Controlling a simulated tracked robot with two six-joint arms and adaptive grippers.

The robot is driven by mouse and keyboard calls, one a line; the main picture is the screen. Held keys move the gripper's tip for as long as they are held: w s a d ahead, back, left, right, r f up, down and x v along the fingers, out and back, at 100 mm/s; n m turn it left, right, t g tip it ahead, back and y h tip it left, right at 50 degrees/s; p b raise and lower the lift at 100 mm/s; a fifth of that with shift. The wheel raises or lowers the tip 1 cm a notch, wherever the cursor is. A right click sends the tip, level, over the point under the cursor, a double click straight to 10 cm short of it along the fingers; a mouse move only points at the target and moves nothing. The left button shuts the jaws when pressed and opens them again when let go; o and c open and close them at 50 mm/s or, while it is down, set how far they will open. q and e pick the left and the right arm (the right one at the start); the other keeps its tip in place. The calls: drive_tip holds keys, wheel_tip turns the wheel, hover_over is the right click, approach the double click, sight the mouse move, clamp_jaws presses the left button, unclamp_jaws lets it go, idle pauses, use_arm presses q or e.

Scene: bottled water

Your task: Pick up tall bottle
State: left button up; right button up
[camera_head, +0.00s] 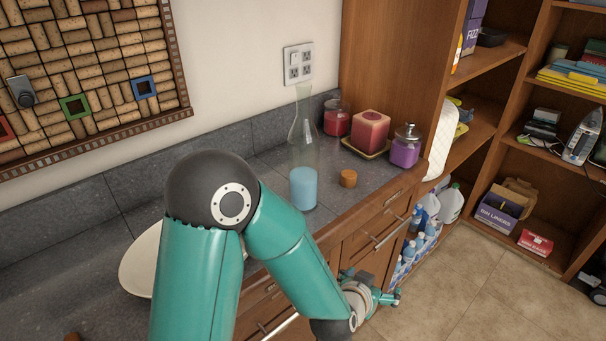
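A tall clear glass bottle (304,140) with a long narrow neck stands upright on the grey countertop, near the wall. Its lower part looks light blue. A round cork-coloured stopper or lid (348,178) lies to its right. One teal arm of mine comes in from the lower left, bends at a dark elbow, and partly covers the counter left of the bottle. My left gripper (384,297) is low in front of the drawers, below and right of the bottle and apart from it. It is too small to tell if its fingers are open. My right gripper is not in view.
A white plate (139,262) is partly behind my arm. Jugs (450,204) and small bottles (408,253) stand low beside the shelves. Floor (470,290) is clear.

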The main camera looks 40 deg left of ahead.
use_arm(q)
drive_tip(key=s+a+r+n+t+y+b, duration=0.1)
drive_tip(key=a+r+n+t+y+b, duration=0.3)
drive_tip(key=r, duration=1)
drive_tip(key=n+g+y+p, duration=0.1)
drive_tip(key=n+g+y, duration=0.1)
drive_tip(key=y, duration=0.5)
approach(302, 155)
drive_tip(key=p+x, duration=0.7)
drive_tip(key=p, duration=0.3)
drive_tip(key=shift+w+a+f, duration=0.1)
drive_tip(key=shift+a, duration=0.15)
drive_tip(key=shift+w+a, duration=0.2)
drive_tip(key=shift+w+a+p, duration=0.25)
drive_tip(key=shift+w+p, duration=0.1)
drive_tip(key=x, duration=0.1)
drive_tip(key=p+x, duration=0.1)
drive_tip(key=x, duration=0.1)
drive_tip(key=p+x, duration=0.1)
drive_tip(key=shift+w+r, duration=0.3)
drive_tip(key=shift+w, duration=0.1)
drive_tip(key=c, duration=1.8)
drive_tip(key=shift+r, duration=0.15)
drive_tip(key=shift+c, duration=0.4)
